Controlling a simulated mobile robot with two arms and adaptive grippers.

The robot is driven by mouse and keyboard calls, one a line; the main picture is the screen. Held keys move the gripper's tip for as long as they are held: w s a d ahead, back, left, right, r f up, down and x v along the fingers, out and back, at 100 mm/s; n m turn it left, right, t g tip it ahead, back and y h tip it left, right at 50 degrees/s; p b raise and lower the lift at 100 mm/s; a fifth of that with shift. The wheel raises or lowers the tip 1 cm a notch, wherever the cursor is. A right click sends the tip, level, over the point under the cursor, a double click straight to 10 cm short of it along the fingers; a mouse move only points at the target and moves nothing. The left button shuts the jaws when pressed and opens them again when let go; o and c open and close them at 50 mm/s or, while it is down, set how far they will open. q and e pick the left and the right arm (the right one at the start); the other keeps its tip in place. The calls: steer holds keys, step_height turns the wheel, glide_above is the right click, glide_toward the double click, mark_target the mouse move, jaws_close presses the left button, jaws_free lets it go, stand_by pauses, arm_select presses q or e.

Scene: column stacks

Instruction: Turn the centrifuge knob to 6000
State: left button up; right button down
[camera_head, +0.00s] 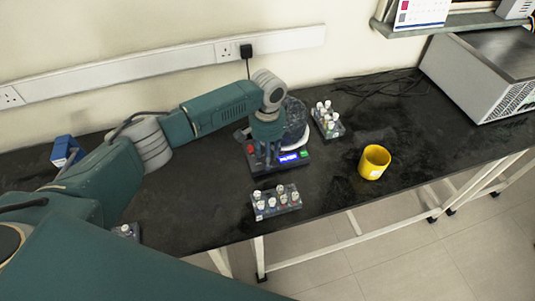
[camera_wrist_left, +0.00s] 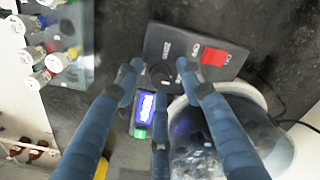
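The centrifuge (camera_head: 297,164) stands on the black bench, with a rounded bowl, a lit blue display (camera_wrist_left: 145,104) and a red switch (camera_wrist_left: 215,55). The digits on the display are too small to read. Its dark round knob (camera_wrist_left: 161,76) shows in the wrist view, between the red switch and the display. My left gripper (camera_head: 268,160) reaches down over the front panel. In the wrist view its fingertips (camera_wrist_left: 160,66) lie on either side of the knob, with visible gaps. Whether they touch it cannot be told. My right gripper is not in view.
A rack of capped vials (camera_head: 277,203) stands in front of the centrifuge, and another rack (camera_head: 328,122) behind it to the right. A yellow cup (camera_head: 374,162) stands at the right. A blue box (camera_head: 65,152) is at the left. A large metal device (camera_head: 485,75) fills the far right.

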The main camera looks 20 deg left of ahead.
arm_select(q)
jaws_close()
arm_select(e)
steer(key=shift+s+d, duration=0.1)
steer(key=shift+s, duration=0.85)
